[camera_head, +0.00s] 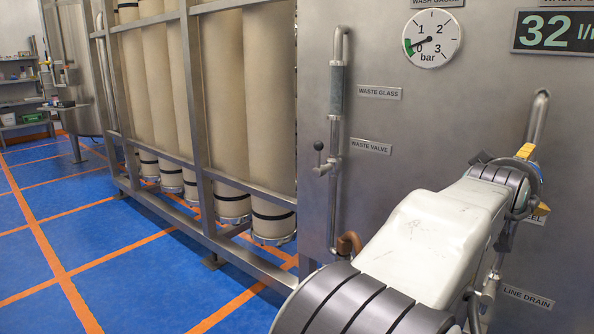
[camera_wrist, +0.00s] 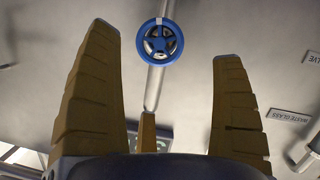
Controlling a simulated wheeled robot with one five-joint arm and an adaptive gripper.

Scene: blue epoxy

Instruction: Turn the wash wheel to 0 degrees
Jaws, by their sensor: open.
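The wash wheel (camera_wrist: 160,61) is a blue spoked handwheel on a steel pipe. In the wrist view it is at the upper middle, with a pale mark at the picture-top of its rim. My gripper (camera_wrist: 162,45) is open, with its brown fingers spread left and right of the wheel in the picture and a third finger low. The fingers look apart from the wheel, and nothing is between them. In the head view my gripper (camera_head: 533,180) is at the right, mostly behind my wrist.
A wash gauge (camera_head: 432,38) in bar has its needle near 0. A display (camera_head: 556,32) reads 32. A waste valve (camera_head: 328,162) and pipe stand left of my arm on the steel panel (camera_head: 400,130). Tall beige filter columns (camera_head: 215,90) stand in a frame further left. Blue floor (camera_head: 110,240) is open.

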